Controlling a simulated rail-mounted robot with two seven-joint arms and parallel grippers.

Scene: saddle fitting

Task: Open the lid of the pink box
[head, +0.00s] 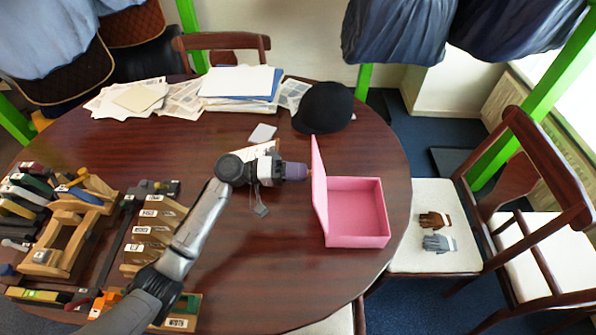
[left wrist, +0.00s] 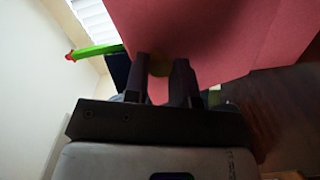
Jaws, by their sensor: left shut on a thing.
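The pink box (head: 357,238) stands on the table right of centre, its inside showing empty. Its lid (head: 319,190) stands up roughly vertical along the box's left side. My left gripper (head: 308,173) is at the left face of the lid. In the left wrist view the two dark fingers (left wrist: 163,78) are closed around a small olive-yellow knob (left wrist: 160,66) on the lid, and the pink lid (left wrist: 225,35) fills the upper right. My right gripper is not in view.
A black riding hat (head: 323,108) and stacked papers (head: 238,84) lie behind the box. Wooden holders with tools (head: 72,225) fill the table's left side. A chair seat with gloves (head: 437,232) is to the right. The table's front middle (head: 270,280) is clear.

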